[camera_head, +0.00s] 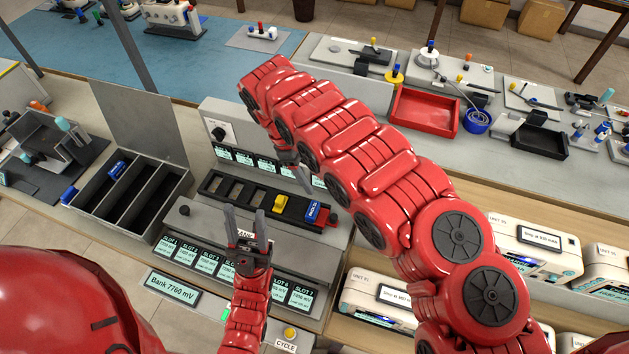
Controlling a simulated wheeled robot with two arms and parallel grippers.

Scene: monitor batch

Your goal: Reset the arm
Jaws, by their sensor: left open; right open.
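My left gripper (246,222) is open and empty. Its two grey fingers point up over the front of the grey slotted station (340,238). My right arm reaches in from the right, arches across the middle and bends down at its far end. My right gripper (296,172) shows only in part below that bend, above the back of the slot row, and the red arm hides some of it. I see nothing held in it. A yellow block (280,203) and a blue block (313,210) sit in the slot row, below the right gripper.
A grey divided bin (150,215) stands left of the station with a blue block in it. A sign (172,287) reads "Bank 7760 mV". A red tray (424,112) and a black tray (540,138) lie on the back bench. White units (530,250) fill the right shelf.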

